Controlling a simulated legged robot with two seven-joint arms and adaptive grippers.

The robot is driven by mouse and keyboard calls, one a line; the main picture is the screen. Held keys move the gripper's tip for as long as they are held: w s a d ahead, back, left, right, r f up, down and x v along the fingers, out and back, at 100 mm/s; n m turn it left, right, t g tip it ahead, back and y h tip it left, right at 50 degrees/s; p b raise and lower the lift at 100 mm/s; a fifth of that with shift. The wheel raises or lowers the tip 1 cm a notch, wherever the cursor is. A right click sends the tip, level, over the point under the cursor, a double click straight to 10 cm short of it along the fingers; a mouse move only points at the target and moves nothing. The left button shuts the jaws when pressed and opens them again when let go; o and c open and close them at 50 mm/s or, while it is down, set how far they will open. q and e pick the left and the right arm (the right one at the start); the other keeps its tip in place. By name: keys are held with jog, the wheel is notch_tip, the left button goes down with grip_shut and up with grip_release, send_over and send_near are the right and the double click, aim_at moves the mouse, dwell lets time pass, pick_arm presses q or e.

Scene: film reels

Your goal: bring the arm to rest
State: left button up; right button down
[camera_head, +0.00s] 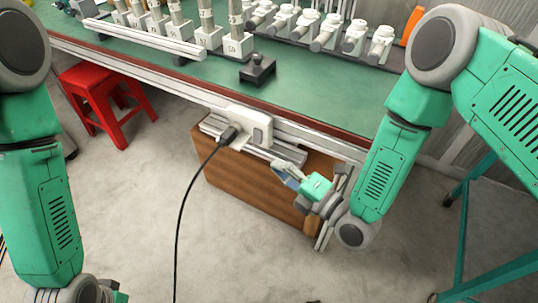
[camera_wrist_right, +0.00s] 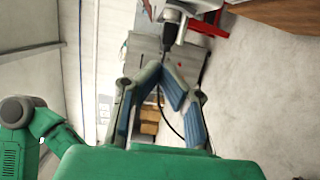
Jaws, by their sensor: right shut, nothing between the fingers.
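My right arm (camera_head: 378,170) hangs down at the right, in front of the green bench. My right gripper (camera_head: 284,172) is at its lower end, below the bench's front edge and in front of a brown wooden box. In the right wrist view my right gripper (camera_wrist_right: 162,68) has its fingers drawn together at the tips, with nothing between them. My left arm (camera_head: 45,200) hangs down at the left edge. Its gripper lies below the picture and does not show.
The green bench (camera_head: 330,95) carries white fixtures (camera_head: 240,45) and a small black knob block (camera_head: 258,70). A white socket box (camera_head: 250,126) with a black cable (camera_head: 180,215) sits at its front edge. A red stool (camera_head: 105,95) stands left.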

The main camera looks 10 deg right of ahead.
jog(key=s+d+f+m+g+h+p, duration=0.3)
jog(key=s+d+f+m+g+h, duration=0.4)
jog(key=s+d+f+m, duration=0.4)
pick_arm(q)
jog(key=r, duration=0.2)
jog(key=r+p, duration=0.1)
jog(key=r, duration=0.1)
jog(key=shift+a, duration=0.35)
pick_arm(e)
jog(key=s+d+r+m+g+h, duration=0.1)
jog(key=s+d+m+g+h, duration=0.1)
jog(key=s+m, duration=0.5)
jog(key=s+d+r+m+g+h, duration=0.1)
jog(key=s+d+m+g+h, duration=0.1)
jog(key=s+d+m+g, duration=0.2)
jog(key=s+d+m, duration=0.3)
jog(key=shift+d+r+h, duration=0.15)
jog(key=shift+r+h, duration=0.15)
jog(key=shift+r, duration=0.05)
pick_arm(q)
jog(key=shift+d, duration=0.1)
pick_arm(e)
jog(key=shift+d, duration=0.1)
